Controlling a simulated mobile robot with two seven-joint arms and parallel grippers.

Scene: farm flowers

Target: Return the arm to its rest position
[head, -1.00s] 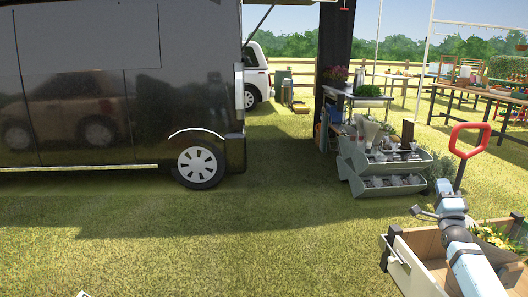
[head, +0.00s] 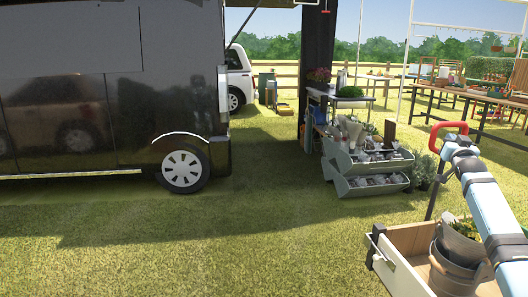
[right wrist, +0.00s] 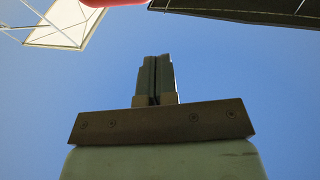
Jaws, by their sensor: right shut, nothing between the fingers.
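My right arm (head: 486,205) reaches up from the lower right in the head view, above a wooden cart (head: 408,238). Its far end is close to the cart's red handle (head: 436,132) and overlaps it in the picture; I cannot tell whether they touch. In the right wrist view my right gripper (right wrist: 157,58) points up against blue sky, with its two fingers together and nothing between them. Part of the red handle (right wrist: 100,2) shows at the top edge of that view. My left gripper is out of view.
Pots (head: 452,272) and yellow flowers stand in the cart. A grey tiered stand (head: 372,182) with pots and a dark post (head: 315,75) are behind it. A dark van (head: 110,110) stands at the left. Open grass (head: 240,245) fills the front middle.

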